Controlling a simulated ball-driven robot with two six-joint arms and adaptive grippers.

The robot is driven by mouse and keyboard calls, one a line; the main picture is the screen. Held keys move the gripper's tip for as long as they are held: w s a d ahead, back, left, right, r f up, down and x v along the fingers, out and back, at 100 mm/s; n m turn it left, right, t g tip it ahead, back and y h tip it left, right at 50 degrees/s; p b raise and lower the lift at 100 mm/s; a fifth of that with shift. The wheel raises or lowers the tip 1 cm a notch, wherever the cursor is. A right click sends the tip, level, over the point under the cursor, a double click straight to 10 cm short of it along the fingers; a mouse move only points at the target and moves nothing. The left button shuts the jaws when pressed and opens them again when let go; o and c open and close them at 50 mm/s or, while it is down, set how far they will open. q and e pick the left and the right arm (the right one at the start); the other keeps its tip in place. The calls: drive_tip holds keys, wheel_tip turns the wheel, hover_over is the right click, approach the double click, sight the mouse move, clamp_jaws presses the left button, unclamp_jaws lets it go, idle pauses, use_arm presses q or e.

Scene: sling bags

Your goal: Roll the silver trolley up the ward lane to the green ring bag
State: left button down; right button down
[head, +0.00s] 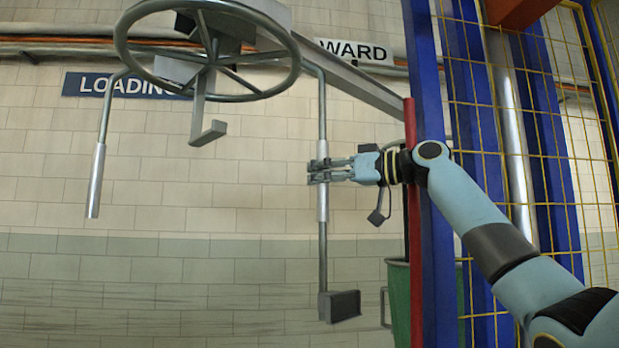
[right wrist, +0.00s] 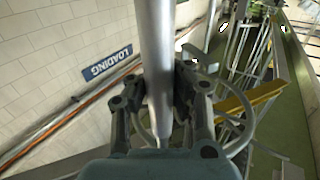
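A silver hanging rod with a bright sleeve (head: 323,200), apparently the silver trolley, hangs from the overhead rail in the middle of the head view. It ends in a dark block-shaped foot (head: 343,305). My right gripper (head: 318,171) is shut on the sleeve from the right. In the right wrist view the silver bar (right wrist: 158,60) stands between the finger pads, which press on both sides. A green bag (head: 399,300), probably the ring bag, shows low at the right, partly hidden by the red and blue posts. Its ring is not clear. My left gripper is not in view.
A large grey wheel (head: 207,68) and a rail (head: 355,82) are overhead. A second sleeved rod (head: 96,180) hangs at left. A LOADING sign (head: 85,85) and a WARD sign (head: 354,51) mark the wall. Red post (head: 410,240), blue posts and yellow mesh (head: 545,100) stand right.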

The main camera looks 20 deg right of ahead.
drive_tip(key=shift+d+f, duration=0.2)
drive_tip(key=shift+f, duration=0.05)
drive_tip(key=c, duration=1.7)
unclamp_jaws()
drive_tip(key=o, duration=0.4)
drive_tip(key=shift+s+d+r, duration=0.25)
drive_tip(key=shift+s+d, duration=0.05)
drive_tip(key=shift+s, duration=0.15)
drive_tip(key=shift+o, duration=0.8)
drive_tip(key=shift+w+a, duration=0.25)
drive_tip(key=v, duration=1.2)
